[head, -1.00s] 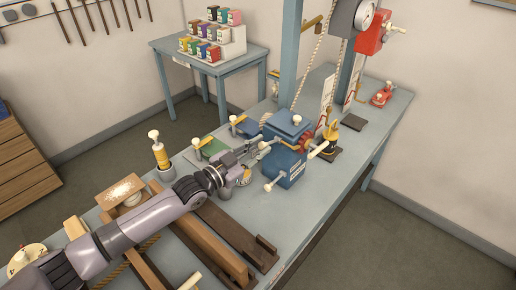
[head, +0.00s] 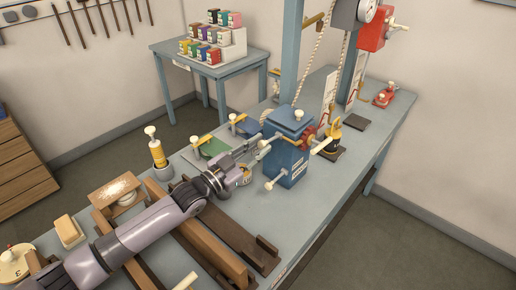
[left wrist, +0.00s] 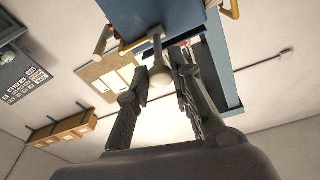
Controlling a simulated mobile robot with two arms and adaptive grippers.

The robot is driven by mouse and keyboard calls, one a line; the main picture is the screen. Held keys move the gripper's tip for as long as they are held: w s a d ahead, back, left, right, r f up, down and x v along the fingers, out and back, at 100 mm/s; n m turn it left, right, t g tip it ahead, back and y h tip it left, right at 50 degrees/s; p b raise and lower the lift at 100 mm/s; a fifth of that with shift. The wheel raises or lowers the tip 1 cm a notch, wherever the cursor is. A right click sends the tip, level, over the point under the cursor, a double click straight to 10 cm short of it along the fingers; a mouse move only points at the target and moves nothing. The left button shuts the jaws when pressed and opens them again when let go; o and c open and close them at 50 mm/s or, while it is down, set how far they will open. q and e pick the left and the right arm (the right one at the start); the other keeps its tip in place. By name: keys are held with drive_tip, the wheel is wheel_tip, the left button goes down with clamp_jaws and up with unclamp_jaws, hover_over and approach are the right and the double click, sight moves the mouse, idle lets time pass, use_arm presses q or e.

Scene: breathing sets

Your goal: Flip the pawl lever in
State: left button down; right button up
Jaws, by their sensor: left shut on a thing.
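The blue winch box (head: 287,160) stands on the long bench, with a red toothed wheel (head: 309,137) on its far right side. Several levers with pale knobs stick out from it. My left gripper (head: 262,149) reaches its left side from the left. In the left wrist view, the left gripper (left wrist: 171,58) is shut on a pale round lever knob (left wrist: 158,80), which sits between the fingers. The knob's stem runs up to the blue box (left wrist: 158,14). In the head view the fingers largely hide this knob. I cannot tell for certain that it is the pawl lever's. My right gripper is not in view.
A lower pale-knobbed lever (head: 269,186) juts from the box's near side. A blue post (head: 291,60) and rope (head: 312,65) rise behind it. Brown wooden rails (head: 235,235) lie under my left arm. Clear bench lies right of them, before the box.

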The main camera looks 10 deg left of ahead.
use_arm(q)
wheel_tip(320, 180, down, 3)
drive_tip(key=shift+s+r+b, duration=0.15)
drive_tip(key=shift+r+b, duration=0.05)
drive_tip(key=shift+b, duration=0.25)
drive_tip(key=c, duration=1.8)
unclamp_jaws()
drive_tip(key=o, duration=0.4)
drive_tip(key=shift+r, duration=0.25)
drive_tip(key=shift+r, duration=0.1)
drive_tip(key=v, duration=0.7)
drive_tip(key=shift+s+a, duration=0.15)
